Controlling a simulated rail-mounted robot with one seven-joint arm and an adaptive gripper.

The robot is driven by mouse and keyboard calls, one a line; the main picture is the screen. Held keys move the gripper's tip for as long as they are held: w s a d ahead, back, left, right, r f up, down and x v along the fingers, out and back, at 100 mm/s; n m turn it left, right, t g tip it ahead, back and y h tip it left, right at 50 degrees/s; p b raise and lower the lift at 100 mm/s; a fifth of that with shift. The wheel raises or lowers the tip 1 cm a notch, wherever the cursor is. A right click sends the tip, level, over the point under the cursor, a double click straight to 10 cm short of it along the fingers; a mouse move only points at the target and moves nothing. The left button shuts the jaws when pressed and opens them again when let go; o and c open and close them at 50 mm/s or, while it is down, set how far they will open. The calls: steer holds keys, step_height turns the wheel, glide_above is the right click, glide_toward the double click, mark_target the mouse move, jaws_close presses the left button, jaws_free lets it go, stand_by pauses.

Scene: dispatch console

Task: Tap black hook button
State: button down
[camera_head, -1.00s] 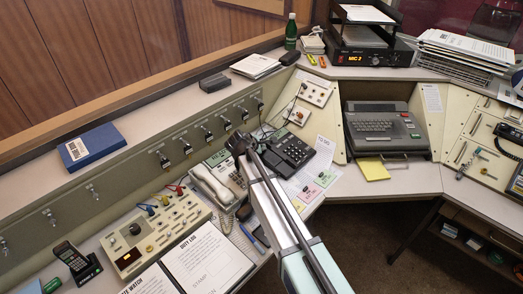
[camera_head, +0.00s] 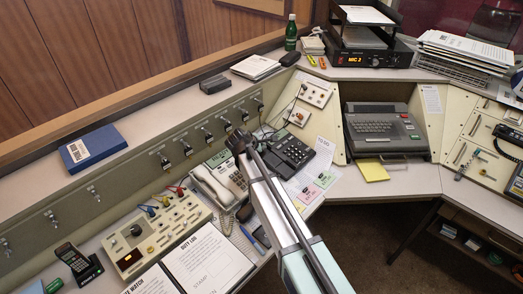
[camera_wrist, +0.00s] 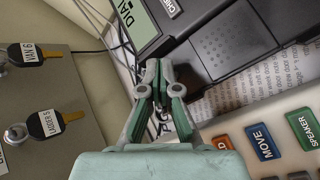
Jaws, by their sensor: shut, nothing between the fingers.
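The black desk phone (camera_head: 292,150) sits right of my gripper (camera_head: 240,143) in the head view. A small dark block (camera_wrist: 187,66), which may be the black hook button, sticks out of the phone's near edge. My gripper (camera_wrist: 160,68) is shut and empty, with its fingertips just left of this block. I cannot tell whether they touch. In the head view my arm hides part of the phone's surroundings.
A cream phone (camera_head: 218,185) lies left of my gripper; coloured move and speaker keys (camera_wrist: 262,141) show close by in the wrist view. A panel (camera_wrist: 40,110) with labelled keys is at the left. A knob console (camera_head: 157,232) and a typewriter-like machine (camera_head: 378,128) stand farther off.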

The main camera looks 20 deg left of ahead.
mark_target(263, 154)
steer(key=shift+r, duration=0.15)
steer(key=shift+s+d+r+p, duration=0.1)
steer(key=shift+d+r+p, duration=0.1)
steer(key=shift+r+p, duration=0.75)
steer(key=shift+s+d+r+p, duration=0.15)
steer(key=shift+r+p, duration=0.3)
steer(key=shift+r, duration=1)
steer(key=shift+w, duration=0.1)
